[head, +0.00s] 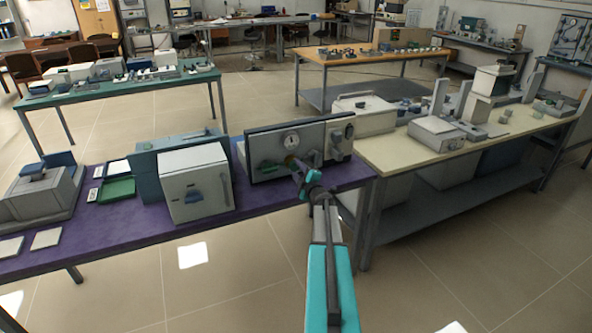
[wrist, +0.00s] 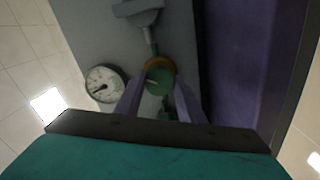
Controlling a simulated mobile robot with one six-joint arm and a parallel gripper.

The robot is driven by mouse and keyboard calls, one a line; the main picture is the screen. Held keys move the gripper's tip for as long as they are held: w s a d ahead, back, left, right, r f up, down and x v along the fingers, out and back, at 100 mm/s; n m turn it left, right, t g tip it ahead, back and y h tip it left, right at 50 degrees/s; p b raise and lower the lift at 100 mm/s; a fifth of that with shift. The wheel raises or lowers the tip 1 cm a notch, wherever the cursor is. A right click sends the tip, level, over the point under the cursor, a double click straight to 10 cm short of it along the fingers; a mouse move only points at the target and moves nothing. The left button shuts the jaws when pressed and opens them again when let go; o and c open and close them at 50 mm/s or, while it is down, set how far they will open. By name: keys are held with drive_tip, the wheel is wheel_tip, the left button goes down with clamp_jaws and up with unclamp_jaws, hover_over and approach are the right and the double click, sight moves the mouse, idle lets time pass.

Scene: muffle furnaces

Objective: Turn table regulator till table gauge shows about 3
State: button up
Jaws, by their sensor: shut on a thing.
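The table gauge (head: 291,140) is a round white dial on the grey panel above the purple table. It also shows in the wrist view (wrist: 104,84), tilted, with a dark needle; its numbers are too small to read. The table regulator is a green knob (wrist: 159,80) with a brass-coloured ring, beside the gauge on the same panel. My gripper (wrist: 160,92) has its two fingers on either side of the knob and is shut on it. In the head view my gripper (head: 298,168) reaches the panel and partly hides the regulator.
A white box furnace (head: 196,184) stands left of the panel (head: 265,150) on the purple table (head: 120,225). A grey pipe fitting (wrist: 140,12) joins the knob from above in the wrist view. A cream table (head: 400,155) stands to the right. The floor in front is clear.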

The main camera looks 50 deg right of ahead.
drive_tip(key=shift+w+r, duration=0.1)
drive_tip(key=shift+w, duration=0.05)
drive_tip(key=o, duration=1)
drive_tip(key=shift+o, duration=0.2)
drive_tip(key=shift+s, duration=0.2)
drive_tip(key=shift+v, duration=0.8)
drive_tip(key=b+v, duration=0.3)
drive_tip(key=v, duration=0.9)
